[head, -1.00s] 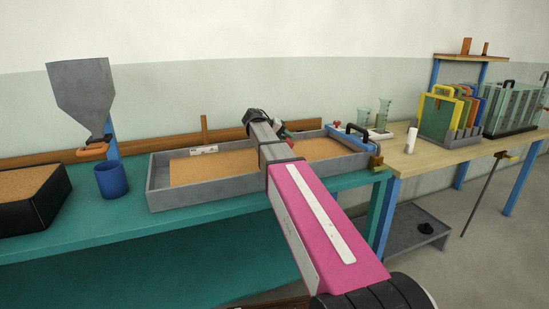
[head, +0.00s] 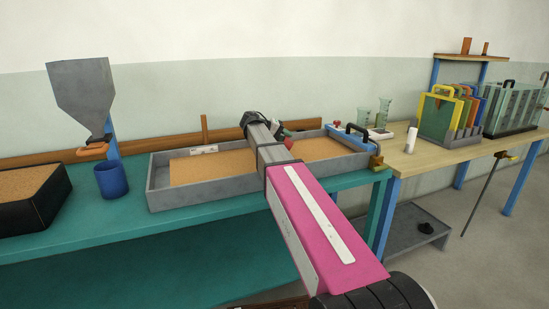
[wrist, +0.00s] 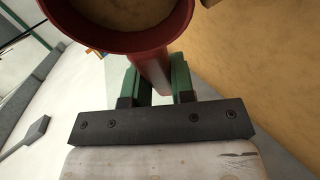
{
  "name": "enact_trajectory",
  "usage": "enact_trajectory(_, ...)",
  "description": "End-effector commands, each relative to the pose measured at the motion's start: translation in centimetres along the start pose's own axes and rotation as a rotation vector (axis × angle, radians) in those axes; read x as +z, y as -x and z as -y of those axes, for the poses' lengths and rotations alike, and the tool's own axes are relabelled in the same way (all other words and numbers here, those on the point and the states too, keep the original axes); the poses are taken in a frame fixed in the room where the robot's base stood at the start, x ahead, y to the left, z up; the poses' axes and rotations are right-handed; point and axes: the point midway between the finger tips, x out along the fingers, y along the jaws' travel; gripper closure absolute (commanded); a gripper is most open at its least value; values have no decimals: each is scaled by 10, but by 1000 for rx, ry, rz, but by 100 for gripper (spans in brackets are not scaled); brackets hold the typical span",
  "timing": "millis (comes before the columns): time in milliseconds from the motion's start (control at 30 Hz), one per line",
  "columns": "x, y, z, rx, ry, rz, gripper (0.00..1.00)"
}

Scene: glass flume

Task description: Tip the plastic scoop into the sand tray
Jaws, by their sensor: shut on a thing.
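The plastic scoop (wrist: 150,70) is dark red, with a round cup at the top of the wrist view and its handle between my green fingers. Brownish material that looks like sand shows inside the cup. My gripper (wrist: 155,78) is shut on the handle. In the head view, a small red part of the scoop (head: 288,143) shows past my arm, over the sand tray. The sand tray (head: 180,203) is a long grey box on the teal bench with tan sand. My arm hides its middle and most of my gripper.
A grey hopper (head: 82,90) stands at the left above a blue cup (head: 111,180), near a black sand-filled box (head: 30,200). A blue block with a black handle (head: 350,138) sits at the tray's right end. A wooden table (head: 425,160) holds coloured plates and glass panels.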

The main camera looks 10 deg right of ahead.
Motion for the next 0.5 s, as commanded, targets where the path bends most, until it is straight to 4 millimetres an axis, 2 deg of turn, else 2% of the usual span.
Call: enact_trajectory(500,-1,1,0,54,21,0,100)
